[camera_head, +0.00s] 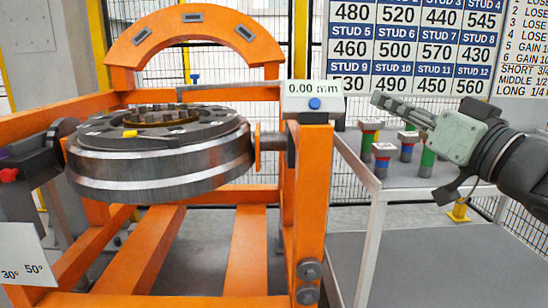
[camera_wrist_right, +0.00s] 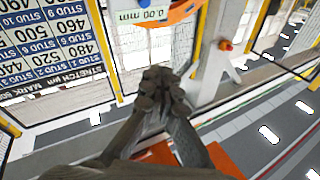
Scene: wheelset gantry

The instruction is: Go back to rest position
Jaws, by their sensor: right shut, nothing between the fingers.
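My right gripper (camera_head: 378,100) comes in from the right edge in the head view, raised above the grey side table (camera_head: 440,185). Its fingers point left toward the gantry and are closed together with nothing between them. In the right wrist view the closed fingertips (camera_wrist_right: 160,80) are in the middle, with no object at them. The gripper is apart from the orange gantry (camera_head: 312,200) and its display (camera_head: 314,88). It overlaps the studs on the table in the picture; I cannot tell the exact height above them. My left gripper does not show.
A large grey wheel disc (camera_head: 160,165) with a yellow mark sits in the gantry. Several studs with red, green and blue parts, such as one red-topped stud (camera_head: 383,150), stand on the side table. A stud chart (camera_head: 420,45) hangs behind. The display reads 0.00 mm.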

